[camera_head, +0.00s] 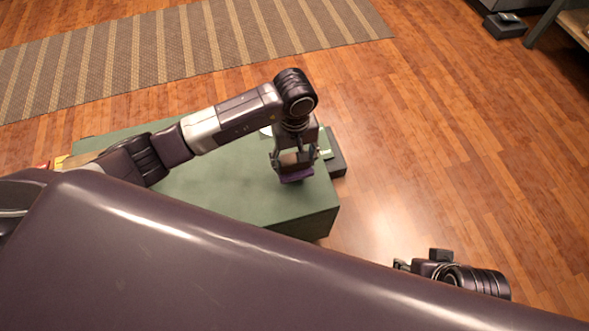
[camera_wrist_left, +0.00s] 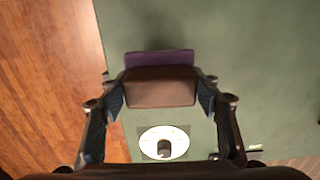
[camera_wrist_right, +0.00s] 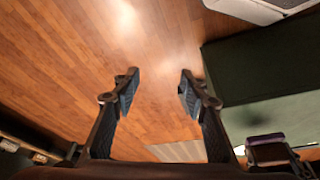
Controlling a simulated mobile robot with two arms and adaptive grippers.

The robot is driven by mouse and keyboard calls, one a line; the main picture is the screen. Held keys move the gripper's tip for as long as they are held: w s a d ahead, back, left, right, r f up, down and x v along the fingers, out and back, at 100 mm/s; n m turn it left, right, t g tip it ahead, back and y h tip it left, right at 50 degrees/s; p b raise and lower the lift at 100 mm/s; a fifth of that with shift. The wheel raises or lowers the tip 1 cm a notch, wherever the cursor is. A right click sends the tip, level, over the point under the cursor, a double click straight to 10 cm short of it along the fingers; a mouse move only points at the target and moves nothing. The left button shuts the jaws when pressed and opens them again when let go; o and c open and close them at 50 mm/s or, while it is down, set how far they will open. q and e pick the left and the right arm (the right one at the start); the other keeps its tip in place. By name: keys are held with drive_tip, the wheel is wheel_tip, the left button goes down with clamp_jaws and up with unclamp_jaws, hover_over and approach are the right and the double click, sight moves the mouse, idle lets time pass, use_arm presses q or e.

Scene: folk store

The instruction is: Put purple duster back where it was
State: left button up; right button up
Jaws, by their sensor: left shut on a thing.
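The duster is a brown block with a purple pad (camera_head: 297,178). My left gripper (camera_head: 294,161) is shut on it, over the green table (camera_head: 235,195) near its right end. In the left wrist view the brown block (camera_wrist_left: 160,88) sits between both fingers, with the purple pad showing past its far edge. The purple pad (camera_wrist_right: 266,139) also shows at the lower right of the right wrist view. I cannot tell whether the duster touches the table. My right gripper (camera_wrist_right: 158,92) is open and empty above the wooden floor, beside the table.
A white disc with a dark centre (camera_wrist_left: 178,136) lies on the table behind the duster. A dark box (camera_head: 337,165) stands at the table's right end. A striped rug (camera_head: 180,50) lies beyond.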

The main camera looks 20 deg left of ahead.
sight(295, 170)
use_arm(q)
drive_tip(key=shift+f, duration=0.6)
drive_tip(key=shift+f+b, duration=0.35)
drive_tip(key=shift+f, duration=1.2)
use_arm(e)
drive_tip(key=shift+s+r, duration=0.2)
use_arm(q)
drive_tip(key=shift+f, duration=0.2)
drive_tip(key=o, duration=1.1)
use_arm(e)
drive_tip(key=shift+f, duration=0.15)
use_arm(q)
drive_tip(key=shift+r, duration=0.15)
